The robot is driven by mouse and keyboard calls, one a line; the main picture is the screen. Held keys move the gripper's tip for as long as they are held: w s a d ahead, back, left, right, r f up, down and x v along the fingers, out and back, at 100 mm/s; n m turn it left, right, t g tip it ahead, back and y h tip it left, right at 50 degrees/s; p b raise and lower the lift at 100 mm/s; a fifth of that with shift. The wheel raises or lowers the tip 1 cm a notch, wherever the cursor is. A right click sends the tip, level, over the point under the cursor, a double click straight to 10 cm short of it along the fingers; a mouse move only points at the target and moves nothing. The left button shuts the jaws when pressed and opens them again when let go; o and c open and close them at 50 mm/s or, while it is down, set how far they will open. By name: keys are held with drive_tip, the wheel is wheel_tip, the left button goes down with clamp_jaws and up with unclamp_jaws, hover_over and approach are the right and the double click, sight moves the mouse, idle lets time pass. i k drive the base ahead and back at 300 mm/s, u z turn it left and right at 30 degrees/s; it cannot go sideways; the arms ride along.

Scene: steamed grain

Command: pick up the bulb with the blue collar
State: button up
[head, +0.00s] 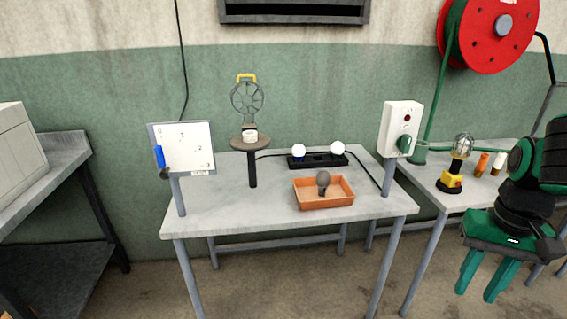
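Two white bulbs stand upright in a black strip (320,162) at the back of the grey table. The left one, the bulb with the blue collar (298,151), shows a thin blue band at its base. The right white bulb (338,148) shows no clear collar colour. A dark grey bulb (323,179) sits in the orange tray (325,205) in front of the strip. My gripper (477,295) has green fingers spread apart with nothing between them. It hangs at the right, beyond the table's right edge and well away from the bulbs.
A round-topped stand (252,170) with a wire cage (247,101) rises left of the strip. A whiteboard (185,149) and a white switch box (401,130) stand on posts at the table's sides. A caged lamp (462,147) stands on the right bench. The table's front left is clear.

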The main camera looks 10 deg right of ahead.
sight(299, 151)
drive_tip(key=u, duration=0.05)
drive_tip(key=i, duration=1)
drive_tip(key=z, duration=0.05)
